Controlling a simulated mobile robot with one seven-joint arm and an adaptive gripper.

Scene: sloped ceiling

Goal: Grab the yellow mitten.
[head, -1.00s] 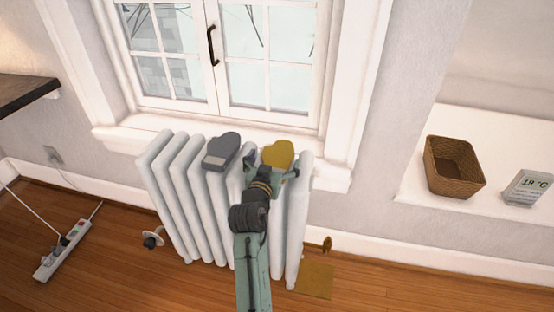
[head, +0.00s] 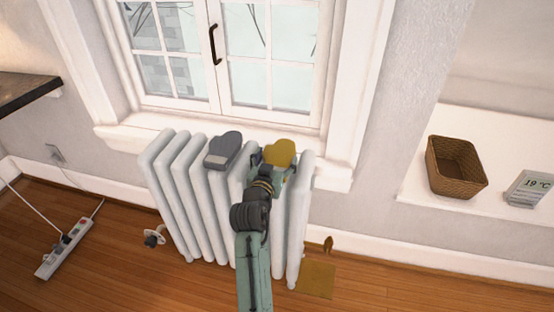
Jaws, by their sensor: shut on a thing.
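The yellow mitten (head: 281,151) lies on top of the white radiator (head: 190,195), toward its right end. My gripper (head: 272,162) is at the mitten's near edge, with a finger on either side, and is shut on it. The mitten's cuff is partly hidden by the gripper. A grey mitten (head: 224,150) with a lighter cuff lies on the radiator top to the left, apart from my gripper.
The window sill (head: 190,126) and window stand right behind the radiator. A wicker basket (head: 455,167) and a display reading 19 °C (head: 528,189) sit on a white ledge at right. A power strip (head: 64,249) lies on the floor at left.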

